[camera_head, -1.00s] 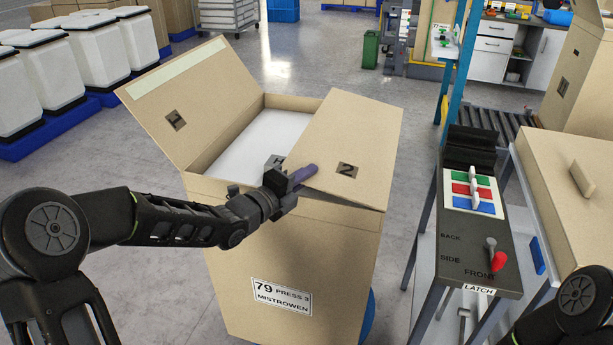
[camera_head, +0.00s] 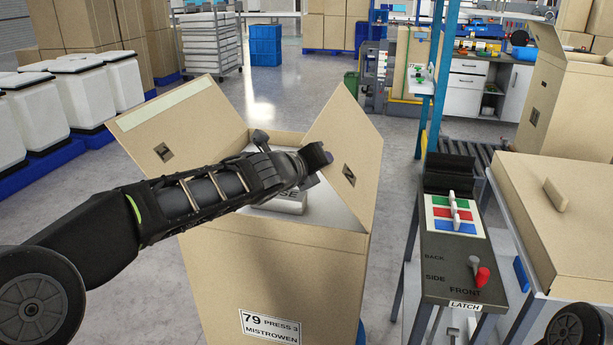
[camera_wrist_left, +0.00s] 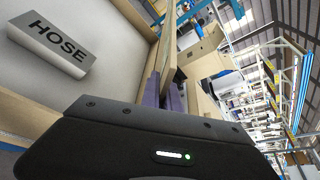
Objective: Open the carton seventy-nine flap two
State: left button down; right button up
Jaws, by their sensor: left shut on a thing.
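The tan carton (camera_head: 225,270) bears the label "79 PRESS 3 MISTROWEN" and stands in front of me. Its flap two (camera_head: 356,128) stands raised and leans outward to the right. Flap one (camera_head: 195,120) stands open to the left. My left gripper (camera_head: 322,158) reaches over the carton and is shut on the inner edge of flap two. A block marked HOSE (camera_wrist_left: 55,50) lies inside the carton. My right gripper is out of view.
Right of the carton is a narrow stand with a latch panel (camera_head: 465,262), a red-knobbed lever and coloured strips. A closed tan box (camera_head: 560,230) lies on a table beyond it. White containers (camera_head: 65,95) stand at left. Grey floor shows behind the carton.

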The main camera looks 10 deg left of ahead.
pick_arm(q)
jog(key=s+d+r+m+y+p, duration=0.1)
jog(key=d+m+y+p, duration=0.5)
jog(key=d, duration=1.5)
jog(key=shift+s+d+r+m+y+p, duration=0.25)
jog(key=shift+m+p, duration=1.35)
jog(key=shift+p, duration=1.65)
jog(key=shift+w+a+f, duration=0.1)
jog(key=c, duration=1.6)
grip_release()
jog(key=b+v, duration=0.2)
jog(key=v, duration=0.5)
jog(key=shift+s, duration=0.45)
